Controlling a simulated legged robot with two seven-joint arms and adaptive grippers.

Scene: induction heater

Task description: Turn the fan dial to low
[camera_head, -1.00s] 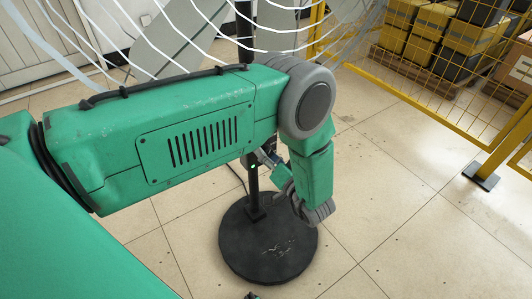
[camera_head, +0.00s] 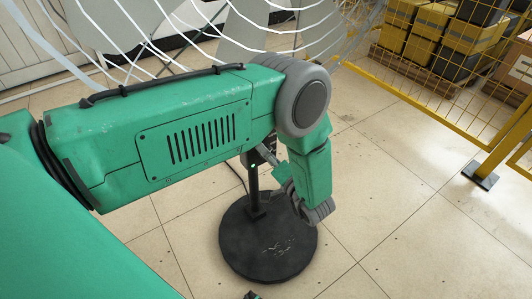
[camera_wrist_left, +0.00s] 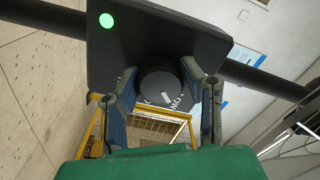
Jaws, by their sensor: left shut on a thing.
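The fan stands ahead of me, with its white wire cage (camera_head: 190,20) at the top and its round black base (camera_head: 268,245) on the floor. In the left wrist view its dark control box (camera_wrist_left: 155,35) carries a lit green lamp (camera_wrist_left: 106,20) and a round black dial (camera_wrist_left: 160,86) with a pale pointer mark. White lettering beside the dial is only partly readable. My left gripper (camera_wrist_left: 160,78) is shut on the dial, one finger on each side. In the head view my left arm hides most of the gripper and the box.
A yellow mesh fence (camera_head: 440,80) runs along the right, with a post foot (camera_head: 482,174) on the floor. Behind it are stacked yellow and black crates (camera_head: 425,35) and a cardboard box (camera_head: 519,65). The tiled floor right of the fan base is clear.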

